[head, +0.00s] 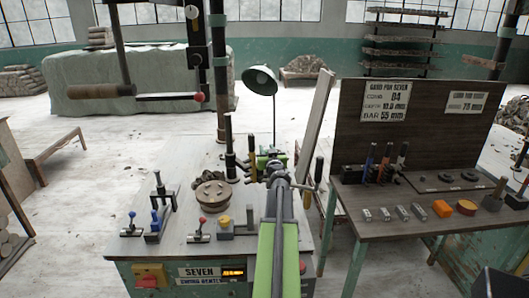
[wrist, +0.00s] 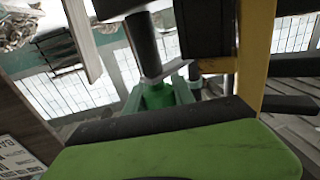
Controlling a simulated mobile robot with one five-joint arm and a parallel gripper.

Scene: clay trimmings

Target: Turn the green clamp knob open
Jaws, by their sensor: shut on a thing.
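My gripper (head: 274,168) is at the far end of my arm, over the back right of the workbench. It is shut on what looks like the green clamp knob (head: 262,162), beside a yellow upright bar (head: 252,143). The fingers and my arm hide most of the knob, so its turn angle cannot be told. In the wrist view a green part (wrist: 158,97) shows beneath a dark upright rod (wrist: 143,45), with the yellow bar (wrist: 255,55) to the right. The fingertips are not clear there.
A round clay-coloured disc (head: 213,194) sits left of my arm. A lamp (head: 260,80) rises behind. A dark table (head: 400,228) with small blocks is at right.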

